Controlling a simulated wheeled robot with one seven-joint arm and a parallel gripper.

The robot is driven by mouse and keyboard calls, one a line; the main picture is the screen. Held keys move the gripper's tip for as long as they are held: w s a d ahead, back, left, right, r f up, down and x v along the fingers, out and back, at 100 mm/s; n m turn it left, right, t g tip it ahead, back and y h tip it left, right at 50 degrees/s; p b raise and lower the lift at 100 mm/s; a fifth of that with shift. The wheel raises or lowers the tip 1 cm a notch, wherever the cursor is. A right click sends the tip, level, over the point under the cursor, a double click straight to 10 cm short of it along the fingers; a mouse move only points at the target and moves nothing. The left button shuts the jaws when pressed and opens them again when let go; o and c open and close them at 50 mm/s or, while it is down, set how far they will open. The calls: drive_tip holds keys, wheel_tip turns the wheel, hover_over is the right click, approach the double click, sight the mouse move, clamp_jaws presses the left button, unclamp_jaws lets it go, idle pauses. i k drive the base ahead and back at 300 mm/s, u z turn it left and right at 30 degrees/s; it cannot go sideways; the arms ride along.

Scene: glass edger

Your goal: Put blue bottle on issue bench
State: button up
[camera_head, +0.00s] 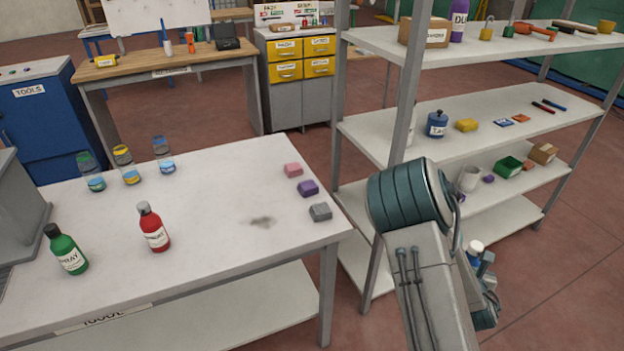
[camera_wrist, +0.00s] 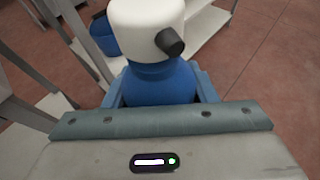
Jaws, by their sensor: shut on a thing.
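My gripper (camera_wrist: 160,90) is shut on the blue bottle (camera_wrist: 162,82), which has a white cap with a dark nozzle. In the head view the bottle's white cap (camera_head: 475,247) shows behind my arm, low and right of the bench; most of its body is hidden. The issue bench (camera_head: 225,210) is the pale table at the left, with a partly legible label on its front edge. The bottle is apart from the bench, beyond its right end.
The middle and front right top are free. A loaded shelf rack (camera_head: 385,130) stands behind my arm.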

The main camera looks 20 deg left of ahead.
sight(243, 182)
drive_tip(key=u, duration=1.4)
